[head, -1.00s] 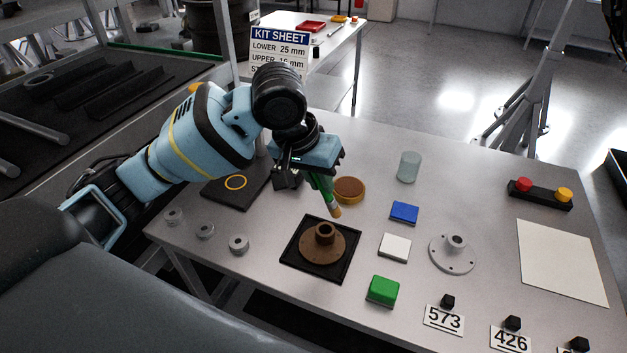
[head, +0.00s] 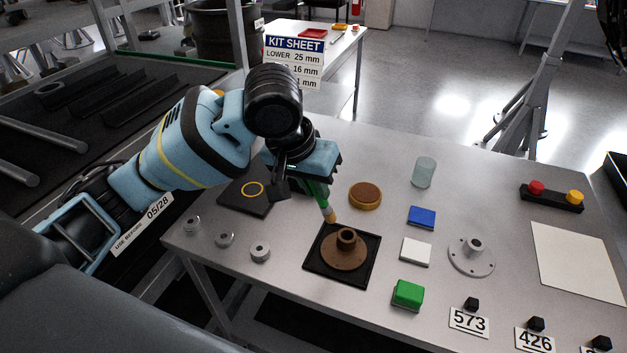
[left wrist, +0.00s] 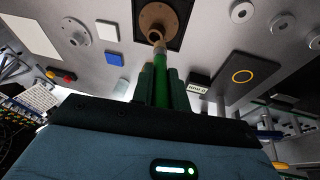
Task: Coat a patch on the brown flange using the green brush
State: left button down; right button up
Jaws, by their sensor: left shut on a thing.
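My left gripper (head: 314,182) is shut on the green brush (head: 320,195), whose handle also shows in the left wrist view (left wrist: 161,85). The brush points down, slightly tilted, with its tan tip at the far-left side of the brown flange (head: 345,258). In the left wrist view the tip overlaps the flange (left wrist: 158,13); I cannot tell whether it touches. The flange, with a raised hollow hub, sits on a square black tray (head: 314,268). No coated patch can be made out. My right gripper is out of view.
A round amber dish with a brown top (head: 365,196) stands behind the tray. Right of it are a clear cylinder (head: 423,172), a blue block (head: 421,216), a white block (head: 415,251), a green block (head: 407,294) and a grey flange (head: 471,256). Grey rings (head: 260,252) lie at left.

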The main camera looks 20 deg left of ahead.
pick_arm(q)
jog(key=shift+f, duration=2.05)
